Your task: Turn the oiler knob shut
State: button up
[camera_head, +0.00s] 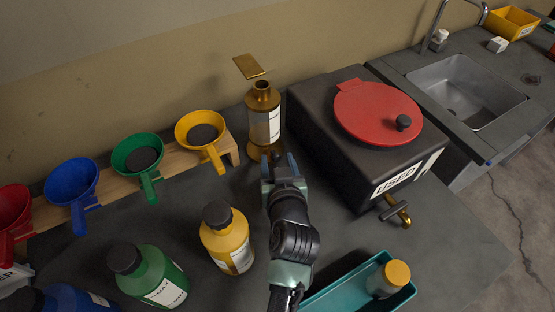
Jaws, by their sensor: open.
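The oiler (263,122) stands upright at the back of the bench against the wall, between the yellow funnel and the black box. It has a brass top and base, a clear body with a white label, and a brass flap (249,66) standing open above its neck. My gripper (279,165) is open just in front of the oiler's base, its two fingers apart. The oiler's lower brass part is partly hidden behind the fingers. I cannot make out the knob clearly or tell whether the fingers touch it.
A black box (335,155) marked USED, with a red lid (377,111) and brass tap (398,211), stands right. Funnels hang in a wooden rack (165,180) left. A yellow bottle (228,240) and green bottle (148,275) stand in front. A teal tray (325,297) holds a yellow-capped jar.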

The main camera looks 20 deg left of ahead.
jog(key=shift+w, duration=0.1)
jog(key=shift+c, duration=0.2)
grip_shut()
dwell(0.4)
jog(key=shift+w+r+m+g+y+p, duration=0.2)
jog(key=shift+m+g+y+p, duration=0.1)
jog(key=shift+m+g+p, duration=0.7)
jog(key=shift+w+d+f+m+g+y+p, duration=0.1)
jog(key=shift+m+g+y+p, duration=0.25)
jog(key=shift+m+g+p, duration=0.15)
jog(key=shift+w+d+m+g+y+p, duration=0.1)
jog(key=shift+m+g+y+p, duration=0.25)
jog(key=shift+m+g, duration=0.2)
